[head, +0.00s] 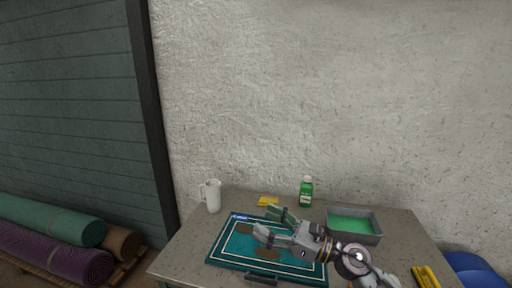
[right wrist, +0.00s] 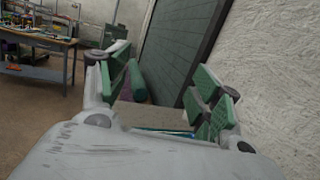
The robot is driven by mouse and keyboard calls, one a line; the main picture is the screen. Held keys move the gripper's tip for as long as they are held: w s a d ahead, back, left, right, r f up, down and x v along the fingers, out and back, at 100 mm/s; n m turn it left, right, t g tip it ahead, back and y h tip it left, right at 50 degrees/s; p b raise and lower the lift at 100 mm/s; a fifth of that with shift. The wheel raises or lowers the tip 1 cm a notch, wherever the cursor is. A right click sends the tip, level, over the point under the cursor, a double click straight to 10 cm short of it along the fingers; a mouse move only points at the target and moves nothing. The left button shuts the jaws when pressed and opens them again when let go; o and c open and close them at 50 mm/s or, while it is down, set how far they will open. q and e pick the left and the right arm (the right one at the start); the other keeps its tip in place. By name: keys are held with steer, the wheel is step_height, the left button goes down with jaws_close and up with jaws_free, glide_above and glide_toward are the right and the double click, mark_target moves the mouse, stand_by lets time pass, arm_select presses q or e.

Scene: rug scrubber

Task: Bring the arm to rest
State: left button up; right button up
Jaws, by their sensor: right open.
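My right gripper (head: 268,224) is open and empty in the head view, with green finger pads. It is over the teal rug (head: 222,250) with a pale border line, which lies on the grey table. Brown patches show on the rug. In the right wrist view the two fingers of the right gripper (right wrist: 160,95) are spread apart with nothing between them. The rug shows only as a thin teal strip there. My left gripper is not in view.
On the table (head: 185,262) stand a white pitcher (head: 212,196), a yellow sponge-like item (head: 268,201), a green bottle (head: 306,191) and a grey tray (head: 372,239) of green liquid. A yellow brush-like item (head: 427,277) lies at the right edge. Rolled rugs (head: 50,220) lie at left.

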steer(key=w+d+m+t+h, duration=0.4)
steer(key=d+m+t+h, duration=0.7)
steer(key=m, duration=1.2)
steer(key=s+d+f+m+g+h, duration=0.3)
steer(key=d+f+m+h, duration=0.15)
steer(key=f+m, duration=0.35)
steer(key=s+d+f+m+g+h, duration=0.25)
steer(key=d+f+m+h, duration=0.2)
steer(key=f+m, duration=0.3)
steer(key=s+a+f+m+g+y, duration=0.1)
steer(key=s+f+m+g, duration=0.35)
steer(key=s+f, duration=0.4)
steer(key=s+f+m+g+y, duration=0.1)
steer(key=s+f+m+g, duration=0.4)
steer(key=s, duration=0.7)
step_height(320, 180, down, 34)
steer(key=s+n+g, duration=0.1)
steer(key=s+g, duration=0.1)
steer(key=s+d+f, duration=0.3)
steer(key=s+f, duration=0.6)
steer(key=s, duration=0.2)
steer(key=s+d+f+g, duration=0.1)
steer(key=s+d+f, duration=0.2)
steer(key=s+f, duration=0.7)
steer(key=shift+s+f+g, duration=0.25)
steer(key=shift+s+g, duration=0.05)
steer(key=shift+s, duration=0.3)
